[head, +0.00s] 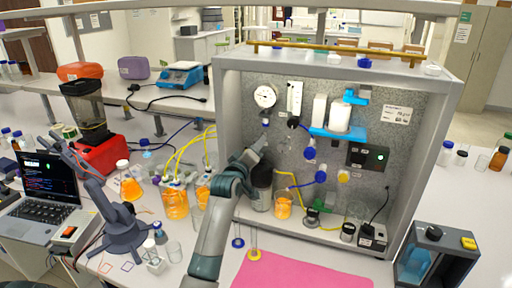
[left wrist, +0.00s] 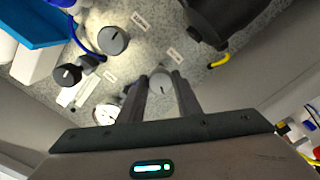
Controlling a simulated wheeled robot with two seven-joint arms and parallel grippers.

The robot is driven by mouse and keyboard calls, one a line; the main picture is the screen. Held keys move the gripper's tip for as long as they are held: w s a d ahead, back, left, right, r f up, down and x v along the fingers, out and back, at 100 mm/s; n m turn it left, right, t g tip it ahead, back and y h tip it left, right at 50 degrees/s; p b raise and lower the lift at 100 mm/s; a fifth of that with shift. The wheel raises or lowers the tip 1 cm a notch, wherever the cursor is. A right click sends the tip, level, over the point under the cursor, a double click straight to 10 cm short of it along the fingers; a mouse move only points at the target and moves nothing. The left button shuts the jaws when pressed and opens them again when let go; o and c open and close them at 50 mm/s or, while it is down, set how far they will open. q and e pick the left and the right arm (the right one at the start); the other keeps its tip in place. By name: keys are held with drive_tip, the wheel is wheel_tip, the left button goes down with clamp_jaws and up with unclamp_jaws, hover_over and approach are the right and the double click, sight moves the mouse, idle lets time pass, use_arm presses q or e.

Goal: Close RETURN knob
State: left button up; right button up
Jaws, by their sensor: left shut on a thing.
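My left gripper (head: 259,146) reaches up to the left part of the speckled panel inside the grey rig frame. In the left wrist view, its two fingers (left wrist: 162,88) are shut on a round grey knob (left wrist: 161,82) with a dark pointer line. The knob's label cannot be read, so I cannot tell from the lettering whether it is RETURN. In the head view, this knob is hidden by the gripper. A second grey knob (left wrist: 113,40) and a black knob (left wrist: 67,75) are apart from the fingers. My right gripper is not in view.
A pressure gauge (head: 265,96) is above the gripper on the panel. Orange-filled beakers (head: 175,203) with yellow tubes are to the left. A pink mat (head: 300,272) lies clear in front of the rig.

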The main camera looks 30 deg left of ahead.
use_arm(q)
drive_tip(key=m, duration=1.2)
drive_tip(key=shift+a+r, duration=0.1)
drive_tip(key=shift+r, duration=0.05)
idle(0.4)
drive_tip(key=o, duration=0.8)
drive_tip(key=shift+o, duration=1.4)
drive_tip(key=shift+w, duration=0.1)
drive_tip(key=shift+f, duration=0.2)
